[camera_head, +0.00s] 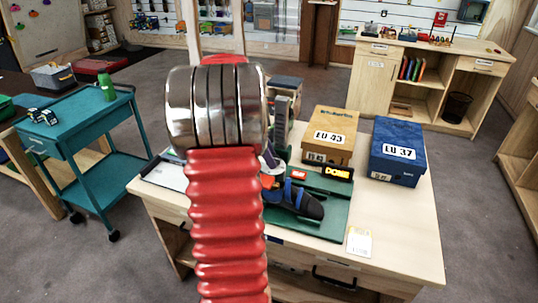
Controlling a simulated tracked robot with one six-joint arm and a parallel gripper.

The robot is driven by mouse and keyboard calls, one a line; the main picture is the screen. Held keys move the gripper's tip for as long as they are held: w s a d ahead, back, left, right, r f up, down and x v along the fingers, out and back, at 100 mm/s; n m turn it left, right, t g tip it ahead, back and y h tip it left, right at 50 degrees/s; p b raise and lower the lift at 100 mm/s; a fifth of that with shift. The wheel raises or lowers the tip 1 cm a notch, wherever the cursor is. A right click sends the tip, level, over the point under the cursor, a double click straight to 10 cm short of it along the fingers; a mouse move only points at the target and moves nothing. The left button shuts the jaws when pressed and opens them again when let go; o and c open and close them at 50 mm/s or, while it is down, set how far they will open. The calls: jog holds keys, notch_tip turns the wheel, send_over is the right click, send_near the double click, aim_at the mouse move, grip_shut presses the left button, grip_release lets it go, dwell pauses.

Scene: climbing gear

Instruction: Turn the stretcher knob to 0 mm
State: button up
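A wooden workbench (395,240) stands in front of me with a green mat (335,222) on it. A dark blue and black climbing shoe (300,202) lies on the mat, its left part cut off by my arm. Orange and purple parts show just left of the shoe, but I cannot tell what they belong to. A red label (299,175) and a black "DONE" sign (337,173) are at the mat's back. I cannot make out the stretcher, its knob or its scale. My red, ribbed arm fills the middle of the view; my gripper is not visible.
A yellow-brown box marked EU 43 (331,135) and a blue box marked EU 37 (397,152) stand at the bench's back. A white card (359,242) lies at its front. A teal cart (85,125) stands left, across some open floor.

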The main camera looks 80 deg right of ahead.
jog(key=c, duration=0.4)
jog(key=shift+a, duration=0.15)
jog(key=shift+c, duration=0.5)
jog(key=shift+n, duration=0.3)
